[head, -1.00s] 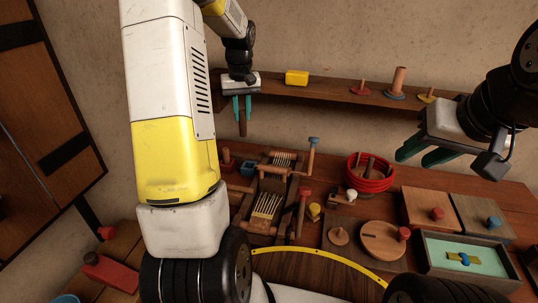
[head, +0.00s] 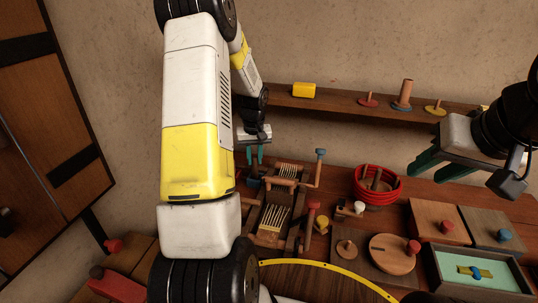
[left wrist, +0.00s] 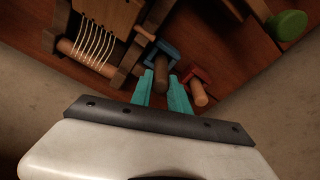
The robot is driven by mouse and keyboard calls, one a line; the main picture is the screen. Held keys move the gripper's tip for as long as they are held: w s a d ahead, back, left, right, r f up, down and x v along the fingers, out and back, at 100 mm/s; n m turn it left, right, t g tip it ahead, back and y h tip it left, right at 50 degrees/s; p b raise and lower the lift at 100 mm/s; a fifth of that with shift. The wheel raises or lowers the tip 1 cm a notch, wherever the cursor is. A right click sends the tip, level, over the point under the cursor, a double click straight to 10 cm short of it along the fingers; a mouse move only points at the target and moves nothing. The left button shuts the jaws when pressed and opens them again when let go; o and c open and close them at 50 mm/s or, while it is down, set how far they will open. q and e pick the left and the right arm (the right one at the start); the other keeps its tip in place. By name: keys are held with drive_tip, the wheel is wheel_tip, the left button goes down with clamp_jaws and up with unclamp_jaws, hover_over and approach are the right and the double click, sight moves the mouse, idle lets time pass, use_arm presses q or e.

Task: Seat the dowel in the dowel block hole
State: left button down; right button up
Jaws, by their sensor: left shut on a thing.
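My left gripper (head: 254,155) is low over the back of the bench, just above the small blue block (head: 254,183). In the left wrist view its green fingers (left wrist: 163,92) are shut on a dark brown dowel (left wrist: 160,73). The dowel's far end lies over or at the blue block (left wrist: 158,47); I cannot tell whether it is inside a hole. A red block (left wrist: 202,75) with a lighter peg (left wrist: 199,94) stands beside it. My right gripper (head: 442,164) is open and empty, raised over the right of the bench.
A wooden frame with strings (head: 272,217) stands close to the blue block. A shelf (head: 345,102) with pegs runs along the wall behind.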

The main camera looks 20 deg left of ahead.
sight(255, 164)
use_arm(q)
drive_tip(key=shift+f, duration=1.4)
drive_tip(key=shift+f, duration=0.1)
drive_tip(key=c, duration=1.3)
unclamp_jaws()
drive_tip(key=shift+o, duration=0.2)
